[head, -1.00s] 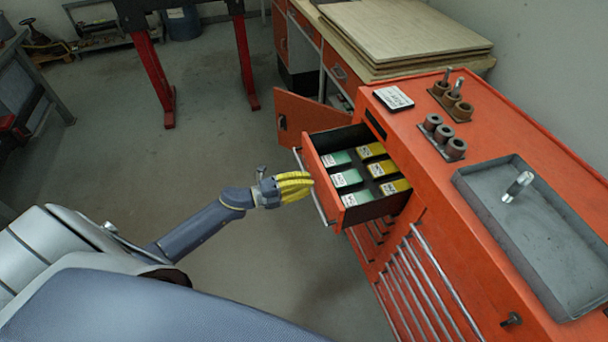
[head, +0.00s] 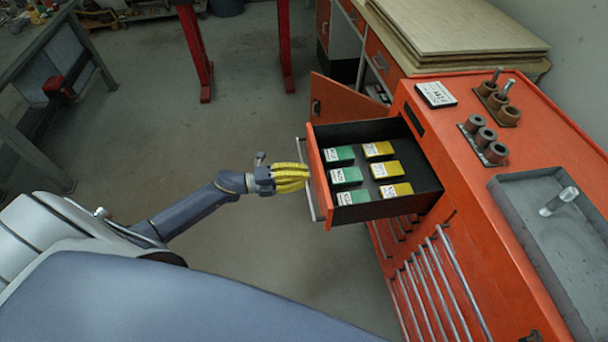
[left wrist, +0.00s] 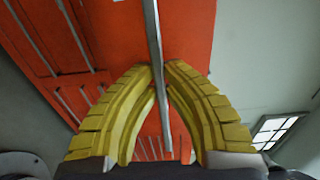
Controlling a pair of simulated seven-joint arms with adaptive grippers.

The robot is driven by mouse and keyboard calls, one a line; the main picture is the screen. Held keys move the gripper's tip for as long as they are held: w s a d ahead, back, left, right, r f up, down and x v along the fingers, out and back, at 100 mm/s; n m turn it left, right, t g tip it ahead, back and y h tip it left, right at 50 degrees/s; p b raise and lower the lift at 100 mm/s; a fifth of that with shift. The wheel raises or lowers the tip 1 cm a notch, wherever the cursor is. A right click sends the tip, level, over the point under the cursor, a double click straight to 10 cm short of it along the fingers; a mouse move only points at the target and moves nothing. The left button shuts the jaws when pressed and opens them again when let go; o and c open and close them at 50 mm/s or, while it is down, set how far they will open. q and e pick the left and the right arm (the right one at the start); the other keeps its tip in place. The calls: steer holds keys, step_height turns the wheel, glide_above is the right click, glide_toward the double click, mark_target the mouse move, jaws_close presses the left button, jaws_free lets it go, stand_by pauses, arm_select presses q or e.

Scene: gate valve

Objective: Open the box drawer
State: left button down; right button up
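The box drawer (head: 432,187) is the top drawer of an orange cabinet (head: 423,90) and stands pulled well out to the left. It holds green boxes (head: 346,175) and yellow boxes (head: 387,169). A vertical-looking metal bar handle (head: 303,152) runs along its orange front. My left gripper (head: 307,178), with yellow fingers, is at this handle. In the left wrist view its fingertips (left wrist: 161,66) come together on both sides of the handle bar (left wrist: 153,30), with the orange drawer front behind. My right gripper is not in view.
On the cabinet top are a grey tray (head: 508,194) with a metal cylinder, brown and grey socket holders, and a white-labelled box (head: 436,94). Closed lower drawers with bar handles (head: 440,280) lie below. An orange door (head: 340,97) stands open behind.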

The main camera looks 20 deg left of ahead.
arm_select(q)
steer(key=c, duration=1.5)
jaws_free()
steer(key=v, duration=1.2)
